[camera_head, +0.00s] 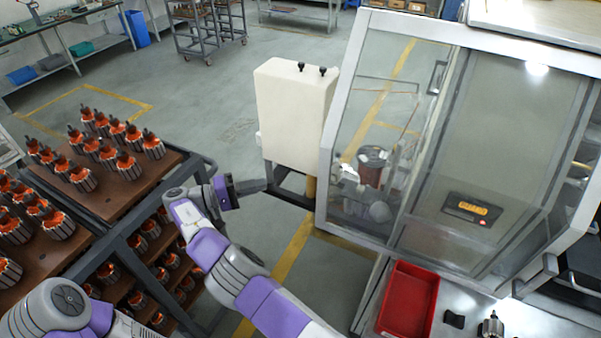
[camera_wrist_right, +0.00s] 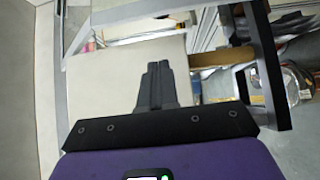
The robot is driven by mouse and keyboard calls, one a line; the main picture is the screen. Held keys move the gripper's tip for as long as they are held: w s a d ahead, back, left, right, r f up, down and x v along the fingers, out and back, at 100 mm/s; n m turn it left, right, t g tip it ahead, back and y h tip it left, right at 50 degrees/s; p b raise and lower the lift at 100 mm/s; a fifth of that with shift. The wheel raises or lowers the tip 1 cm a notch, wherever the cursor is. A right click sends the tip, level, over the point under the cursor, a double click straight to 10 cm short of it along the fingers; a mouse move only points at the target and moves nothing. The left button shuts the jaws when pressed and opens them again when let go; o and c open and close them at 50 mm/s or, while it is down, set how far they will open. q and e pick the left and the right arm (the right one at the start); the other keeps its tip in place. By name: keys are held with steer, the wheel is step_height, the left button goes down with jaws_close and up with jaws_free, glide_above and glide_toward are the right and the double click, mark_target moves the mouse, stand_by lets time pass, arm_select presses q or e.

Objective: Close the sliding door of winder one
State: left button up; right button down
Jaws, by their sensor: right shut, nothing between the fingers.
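The winder (camera_head: 345,120) is a grey-framed cabinet on the right of the head view. Its sliding door (camera_head: 485,150) is a clear panel with a dark frame and a yellow-and-black label, standing on the right side of the front. A dark handle (camera_head: 437,78) shows near its left upper edge. The left half looks clearer, with winding parts behind it; I cannot tell whether glass covers it. My right gripper (camera_head: 262,186) is shut and empty, left of the cabinet and apart from the door. Its closed fingers show in the right wrist view (camera_wrist_right: 157,75). My left gripper is out of view.
A cream box (camera_head: 295,105) on a dark stand is beside the winder's left side, close to my right gripper. A rack (camera_head: 180,165) of orange-and-grey armatures stands at left. A red tray (camera_head: 408,300) lies on the bench below the winder. Floor is free beyond the rack.

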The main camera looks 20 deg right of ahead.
steer(key=s+d+p, duration=0.3)
steer(key=s+d, duration=0.1)
steer(key=d, duration=0.8)
steer(key=shift+d+p, duration=0.25)
steer(key=shift+p, duration=0.1)
